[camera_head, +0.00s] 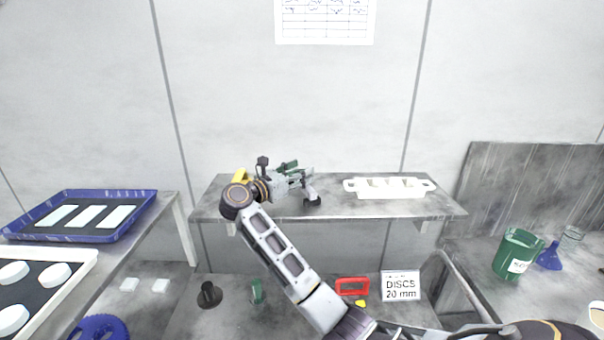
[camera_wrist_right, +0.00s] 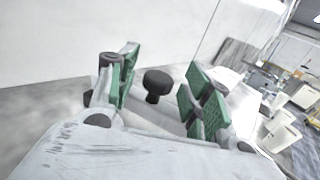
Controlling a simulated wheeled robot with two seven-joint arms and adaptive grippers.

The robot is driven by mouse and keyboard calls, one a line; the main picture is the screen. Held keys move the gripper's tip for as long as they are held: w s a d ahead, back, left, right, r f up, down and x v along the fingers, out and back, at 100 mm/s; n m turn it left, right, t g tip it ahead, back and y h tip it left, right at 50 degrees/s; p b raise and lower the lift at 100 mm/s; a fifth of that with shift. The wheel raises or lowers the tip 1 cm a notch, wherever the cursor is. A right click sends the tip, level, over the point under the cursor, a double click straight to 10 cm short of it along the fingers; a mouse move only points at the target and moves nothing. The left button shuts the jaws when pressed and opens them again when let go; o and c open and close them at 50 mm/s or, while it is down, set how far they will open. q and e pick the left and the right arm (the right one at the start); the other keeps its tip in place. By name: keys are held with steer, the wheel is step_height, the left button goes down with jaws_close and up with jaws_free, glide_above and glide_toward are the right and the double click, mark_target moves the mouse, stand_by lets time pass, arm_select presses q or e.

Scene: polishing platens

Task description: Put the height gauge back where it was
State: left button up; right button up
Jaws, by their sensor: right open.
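My right gripper (camera_head: 296,177) is over the left part of the raised shelf (camera_head: 340,207), pointing right, and is open. In the right wrist view its green-padded fingers (camera_wrist_right: 160,92) stand apart. A small black knobbed piece (camera_wrist_right: 157,82) shows between them, clear of both pads. In the head view a dark piece (camera_head: 312,198) shows low beside the fingertips, probably the same one. It may be the height gauge, but I cannot tell for sure. A similar black piece with a wide base (camera_head: 209,294) stands on the lower bench. My left gripper is out of view.
A white holder (camera_head: 424,187) is on the shelf's right part; a yellow thing (camera_head: 240,175) is behind my arm. Below are a red frame (camera_head: 352,286) and a DISC5 sign (camera_head: 400,286). A blue tray (camera_head: 112,228) is left, a green cup (camera_head: 516,254) right. The shelf's middle is clear.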

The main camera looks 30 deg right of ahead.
steer(key=b+v, duration=0.2)
steer(key=v, duration=0.6)
steer(key=shift+a+f+b, duration=0.1)
steer(key=shift+a+b, duration=0.3)
steer(key=shift+v, duration=0.9)
steer(key=shift+s, duration=0.1)
